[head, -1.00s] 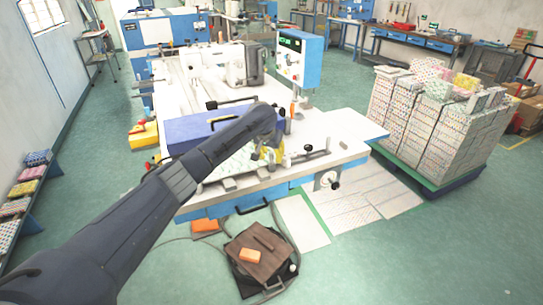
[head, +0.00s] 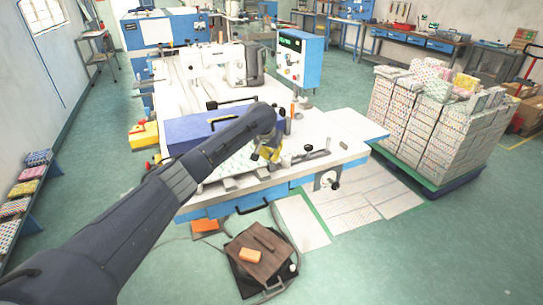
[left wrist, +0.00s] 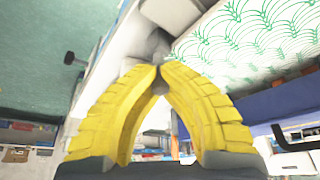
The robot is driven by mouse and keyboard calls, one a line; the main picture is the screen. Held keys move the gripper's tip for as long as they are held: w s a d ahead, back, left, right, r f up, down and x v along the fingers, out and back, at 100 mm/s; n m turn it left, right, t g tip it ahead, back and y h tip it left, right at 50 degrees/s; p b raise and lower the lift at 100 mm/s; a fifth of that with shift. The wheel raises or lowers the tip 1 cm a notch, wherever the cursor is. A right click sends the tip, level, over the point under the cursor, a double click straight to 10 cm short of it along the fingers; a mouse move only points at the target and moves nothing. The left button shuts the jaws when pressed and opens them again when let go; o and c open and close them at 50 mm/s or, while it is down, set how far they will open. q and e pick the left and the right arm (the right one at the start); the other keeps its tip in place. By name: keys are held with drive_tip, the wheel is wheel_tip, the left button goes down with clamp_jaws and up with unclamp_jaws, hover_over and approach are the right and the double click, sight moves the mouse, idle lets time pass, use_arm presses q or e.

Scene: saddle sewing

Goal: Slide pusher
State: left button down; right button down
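My left gripper (head: 267,154) is over the front of the white sewing table (head: 345,130). In the left wrist view its two yellow fingers (left wrist: 160,69) come together at the tips around a small grey part (left wrist: 159,86), which looks like the pusher's knob. The fingers hide most of it, and the rest of the pusher is hard to make out. A white panel with green wave lines (left wrist: 250,42) lies beside the fingertips and also shows under the gripper in the head view (head: 238,165). My right gripper is not in view.
A metal clamp bar (head: 311,156) lies right of the gripper. A blue box (head: 195,128) with a black handle and a control cabinet (head: 298,60) stand behind. Stacked patterned packs (head: 435,120) stand on a pallet at right.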

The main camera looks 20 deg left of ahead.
use_arm(q)
drive_tip(key=shift+w+a+r, duration=0.15)
drive_tip(key=shift+w+r, duration=0.05)
drive_tip(key=shift+w, duration=0.1)
drive_tip(key=c, duration=1.3)
unclamp_jaws()
drive_tip(key=shift+f, duration=0.1)
drive_tip(key=shift+c, duration=0.2)
drive_tip(key=v, duration=1.2)
drive_tip(key=shift+s, duration=0.1)
